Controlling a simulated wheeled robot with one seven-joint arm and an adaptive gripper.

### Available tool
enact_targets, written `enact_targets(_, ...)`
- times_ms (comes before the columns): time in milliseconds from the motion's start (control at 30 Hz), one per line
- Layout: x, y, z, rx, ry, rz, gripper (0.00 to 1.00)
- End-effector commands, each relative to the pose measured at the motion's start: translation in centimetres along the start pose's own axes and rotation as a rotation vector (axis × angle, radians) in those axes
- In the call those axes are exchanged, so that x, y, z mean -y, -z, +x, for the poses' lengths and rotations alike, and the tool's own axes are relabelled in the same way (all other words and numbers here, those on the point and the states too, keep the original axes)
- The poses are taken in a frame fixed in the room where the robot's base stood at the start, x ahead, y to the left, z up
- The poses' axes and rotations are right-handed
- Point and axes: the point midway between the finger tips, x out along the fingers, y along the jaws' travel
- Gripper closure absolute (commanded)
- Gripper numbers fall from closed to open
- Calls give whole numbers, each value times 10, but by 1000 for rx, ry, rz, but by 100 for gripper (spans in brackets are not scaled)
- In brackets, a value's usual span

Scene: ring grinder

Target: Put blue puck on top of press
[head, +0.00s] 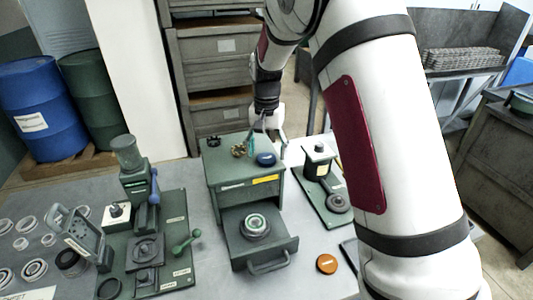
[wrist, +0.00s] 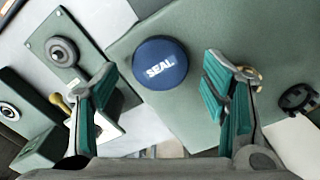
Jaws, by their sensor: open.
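The blue puck (head: 266,159), marked SEAL, lies flat on top of the small green cabinet (head: 228,181). It also shows in the wrist view (wrist: 160,63), between the two fingers and apart from both. My gripper (head: 269,133) is open and empty above the cabinet top, with its teal finger pads (wrist: 160,85) on either side of the puck in the picture. A green machine with an upright column and a blue-handled lever, which looks like the press (head: 133,187), stands on a green base at the left of the table in the head view.
The cabinet's drawer (head: 262,237) is pulled out, with a round ringed part in it. Small brass parts (head: 239,149) lie near the puck. A green plate with a block and a disc (head: 337,203) is right of the cabinet. An orange puck (head: 327,264) lies in front.

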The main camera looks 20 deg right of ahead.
Motion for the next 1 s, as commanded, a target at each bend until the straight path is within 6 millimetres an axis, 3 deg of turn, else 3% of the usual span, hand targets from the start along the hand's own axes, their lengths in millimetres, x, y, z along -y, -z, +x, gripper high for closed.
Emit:
enact_targets(400,1,2,-80,-4,2,-1,33)
enact_targets(700,-1,-2,-110,-3,4,-3,33)
enact_targets(867,-15,-22,-134,-33,41,-45,33)
enact_targets(1000,-39,-60,-162,-88,90,-122,33)
